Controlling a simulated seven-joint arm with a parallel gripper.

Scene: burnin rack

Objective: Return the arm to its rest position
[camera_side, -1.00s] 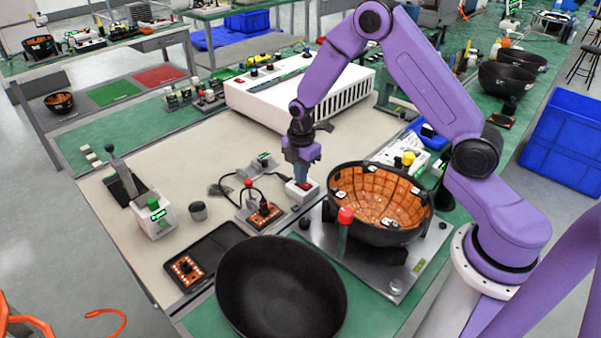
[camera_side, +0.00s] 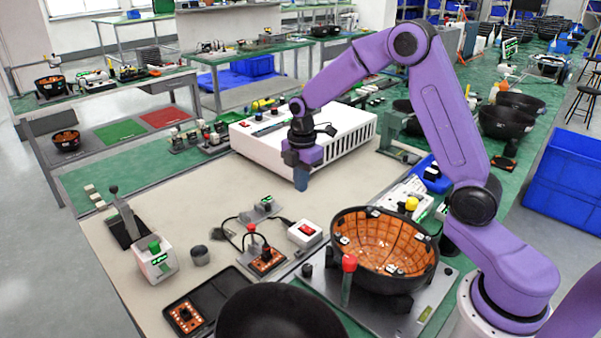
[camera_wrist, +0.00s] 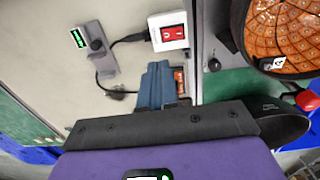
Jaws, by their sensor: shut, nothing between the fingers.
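My gripper (camera_side: 301,182) hangs from the purple arm above the beige mat, in front of the white vented box. Its blue fingers are together and hold nothing. It is up and away from the white switch box with the red rocker (camera_side: 305,233), which stands on the mat below and is touched by nothing. In the wrist view the shut blue fingers (camera_wrist: 156,86) point toward the mat, and the switch box (camera_wrist: 168,31) shows beyond them. The fingers partly hide an orange board (camera_wrist: 180,80).
The black bowl with orange boards (camera_side: 384,250) sits on a metal plate beside a red-topped post (camera_side: 348,265). An empty black bowl (camera_side: 280,315) is in front. The white vented box (camera_side: 345,133) stands behind my gripper. The mat's middle (camera_side: 220,205) is largely clear.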

